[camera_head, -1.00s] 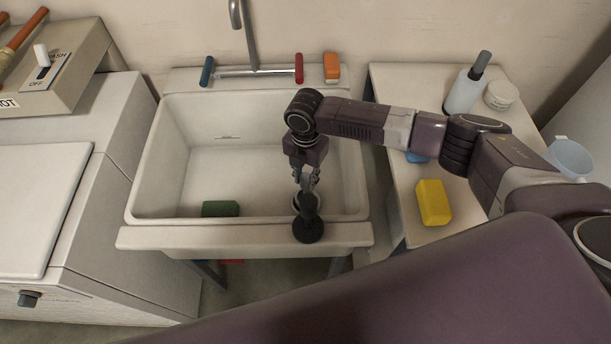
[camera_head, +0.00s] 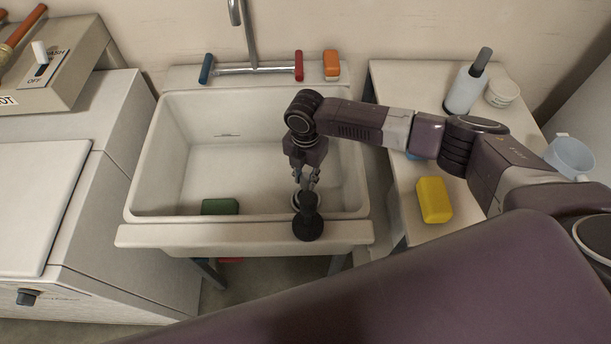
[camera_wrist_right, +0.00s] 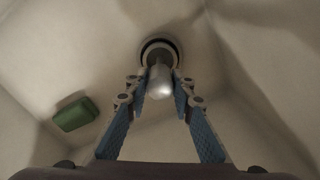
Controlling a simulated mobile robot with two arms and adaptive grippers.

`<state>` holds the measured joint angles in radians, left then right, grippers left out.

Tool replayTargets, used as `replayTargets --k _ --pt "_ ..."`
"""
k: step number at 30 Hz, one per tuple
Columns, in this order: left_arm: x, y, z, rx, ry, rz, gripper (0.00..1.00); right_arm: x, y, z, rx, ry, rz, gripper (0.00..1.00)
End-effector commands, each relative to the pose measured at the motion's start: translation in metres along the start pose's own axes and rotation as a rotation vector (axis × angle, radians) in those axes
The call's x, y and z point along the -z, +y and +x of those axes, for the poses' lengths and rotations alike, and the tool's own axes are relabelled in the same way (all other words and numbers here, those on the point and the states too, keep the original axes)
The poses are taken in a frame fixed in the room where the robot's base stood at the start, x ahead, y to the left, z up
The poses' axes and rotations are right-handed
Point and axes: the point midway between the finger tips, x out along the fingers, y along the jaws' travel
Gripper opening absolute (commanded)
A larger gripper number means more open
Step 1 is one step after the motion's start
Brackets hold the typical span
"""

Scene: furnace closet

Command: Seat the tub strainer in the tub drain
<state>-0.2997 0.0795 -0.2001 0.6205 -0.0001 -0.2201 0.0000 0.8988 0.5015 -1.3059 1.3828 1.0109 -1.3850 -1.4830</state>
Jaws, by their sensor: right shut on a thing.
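The tub (camera_head: 250,165) is a white laundry sink in the middle of the head view. My right gripper (camera_head: 306,186) points down inside it near the front right. In the right wrist view my right gripper (camera_wrist_right: 160,82) is shut on a silvery, rounded piece, which I take to be the tub strainer (camera_wrist_right: 160,84). Behind it shows a dark round opening with a pale rim, the tub drain (camera_wrist_right: 161,48). The strainer overlaps the drain in this view; I cannot tell whether it is seated. In the head view a black object hides the fingertips' lower surroundings. My left gripper is not in view.
The black round-based object (camera_head: 308,228) stands at the tub's front rim. A green block (camera_head: 220,207) lies inside the tub at front left. The faucet (camera_head: 250,68) is at the back. A yellow sponge (camera_head: 434,200) and a bottle (camera_head: 467,88) are on the right-hand table.

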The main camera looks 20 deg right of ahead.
Motion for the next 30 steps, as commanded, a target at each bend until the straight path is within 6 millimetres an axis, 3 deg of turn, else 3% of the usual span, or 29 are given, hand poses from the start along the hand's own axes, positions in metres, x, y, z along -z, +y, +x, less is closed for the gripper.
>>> replayTargets --k 17,18,22,30 --pt "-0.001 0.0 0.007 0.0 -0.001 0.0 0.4 0.0 0.001 0.015 -0.002 0.001 0.001 0.0" --pt "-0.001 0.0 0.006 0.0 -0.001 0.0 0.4 0.0 0.001 0.014 -0.002 0.0 0.0 0.27" --pt "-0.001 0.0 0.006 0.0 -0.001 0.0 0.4 0.0 0.001 0.014 -0.001 0.0 0.0 0.41" --pt "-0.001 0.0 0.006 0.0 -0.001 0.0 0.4 0.0 0.0 0.014 0.0 0.0 0.0 0.43"
